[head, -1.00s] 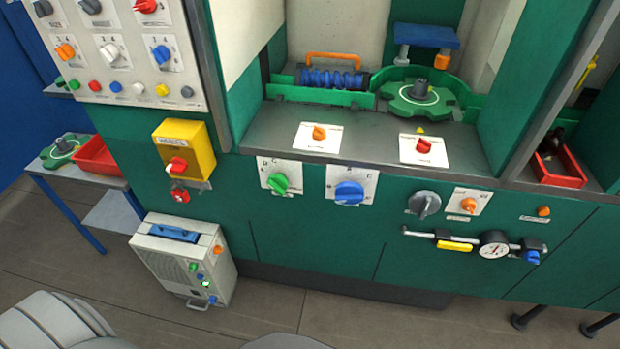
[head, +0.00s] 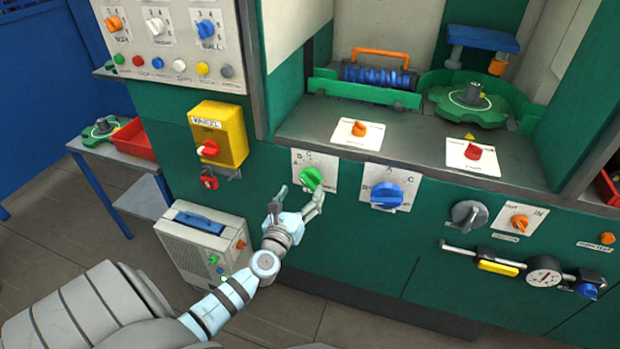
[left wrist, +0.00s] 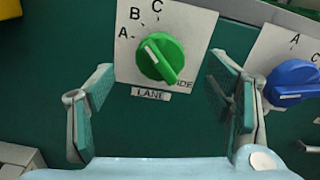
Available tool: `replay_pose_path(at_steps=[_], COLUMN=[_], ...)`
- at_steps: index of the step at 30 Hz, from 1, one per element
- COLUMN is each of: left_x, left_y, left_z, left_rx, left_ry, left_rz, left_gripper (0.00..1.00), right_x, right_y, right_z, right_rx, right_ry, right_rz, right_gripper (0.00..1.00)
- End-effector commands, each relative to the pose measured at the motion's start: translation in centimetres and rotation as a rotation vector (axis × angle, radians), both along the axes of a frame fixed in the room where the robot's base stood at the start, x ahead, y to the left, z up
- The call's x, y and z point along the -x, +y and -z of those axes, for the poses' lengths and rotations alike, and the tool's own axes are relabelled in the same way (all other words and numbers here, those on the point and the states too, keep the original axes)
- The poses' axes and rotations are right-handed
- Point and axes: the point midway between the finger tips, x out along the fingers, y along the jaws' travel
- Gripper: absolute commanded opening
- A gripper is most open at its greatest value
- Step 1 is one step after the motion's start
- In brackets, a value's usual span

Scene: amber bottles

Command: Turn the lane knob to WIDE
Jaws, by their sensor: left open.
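The lane knob (left wrist: 160,58) is green and round with a raised bar, on a white plate (left wrist: 190,25) marked A, B, C and LANE. Its bar slants from upper left to lower right. A white mark shows at the upper-left end; the lower-right end partly covers a label ending in "IDE". In the head view the lane knob (head: 312,179) is on the green front panel. My left gripper (head: 298,198) is open just in front of and below it. In the left wrist view its fingers (left wrist: 162,80) are apart, left and right of the knob, and hold nothing. My right gripper is out of view.
A blue knob (head: 386,195) on its own plate is close on the right. A yellow box with a red switch (head: 219,135) is at the left, above a pale case (head: 196,240) on the floor. A dark ledge (head: 415,145) juts out above the knobs.

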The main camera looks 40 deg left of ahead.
Motion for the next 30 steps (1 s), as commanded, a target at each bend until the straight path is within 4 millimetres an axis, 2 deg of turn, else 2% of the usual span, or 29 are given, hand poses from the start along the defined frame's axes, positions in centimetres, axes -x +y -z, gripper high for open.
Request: replay_pose_path(at_steps=[3,9,13,20,27,29,30], left_x=[-3.2,-6.5,-7.2,-7.3,-7.2,-7.2,-7.2], left_y=[1.1,2.2,2.5,2.5,2.5,2.5,2.5], left_z=[0.2,0.3,0.2,0.1,0.1,0.1,0.1], left_rx=[0.0,-0.001,-0.001,-0.002,-0.003,-0.003,-0.003], left_ry=[-0.001,0.0,0.002,0.003,0.003,0.003,0.003], left_rz=[0.0,0.0,0.001,0.001,0.001,0.001,0.001], left_gripper=[0.72,0.72,0.72,0.72,0.34,0.24,0.23], right_x=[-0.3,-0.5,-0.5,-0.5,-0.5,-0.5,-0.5], right_y=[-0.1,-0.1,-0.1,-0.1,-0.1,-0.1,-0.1], right_z=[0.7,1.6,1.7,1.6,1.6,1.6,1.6], right_rx=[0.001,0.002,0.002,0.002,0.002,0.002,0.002], right_ry=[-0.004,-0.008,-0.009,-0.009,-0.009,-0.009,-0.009], right_rz=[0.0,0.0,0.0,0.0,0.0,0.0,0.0], right_gripper=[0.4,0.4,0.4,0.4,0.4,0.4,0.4])
